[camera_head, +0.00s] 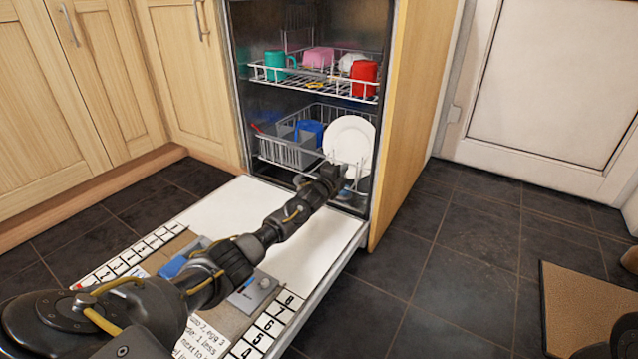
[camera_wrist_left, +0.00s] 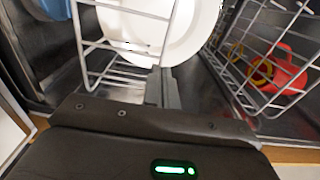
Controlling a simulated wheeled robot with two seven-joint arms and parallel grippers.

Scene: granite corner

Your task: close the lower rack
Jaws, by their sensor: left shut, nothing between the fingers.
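The lower rack (camera_head: 303,113) is a wire basket low in the open dishwasher (camera_head: 245,75). It sits inside the cavity, its front near the opening. It holds a white plate (camera_head: 349,138), a blue item (camera_head: 310,130) and a grey basket (camera_head: 284,152). My left gripper (camera_head: 332,174) is shut and empty at the front of the rack, below the plate. In the left wrist view its fingers (camera_wrist_left: 163,86) point in between rack wires (camera_wrist_left: 112,45), with the plate (camera_wrist_left: 165,30) just beyond. Whether they touch the rack is unclear.
The dishwasher door (camera_head: 310,240) lies open under my left arm, with number cards and tools on it. The upper rack (camera_head: 310,78) holds a green mug (camera_head: 275,64) and a red mug (camera_head: 363,78). Tiled floor (camera_head: 450,260) is clear at right, beside a brown mat (camera_head: 590,310).

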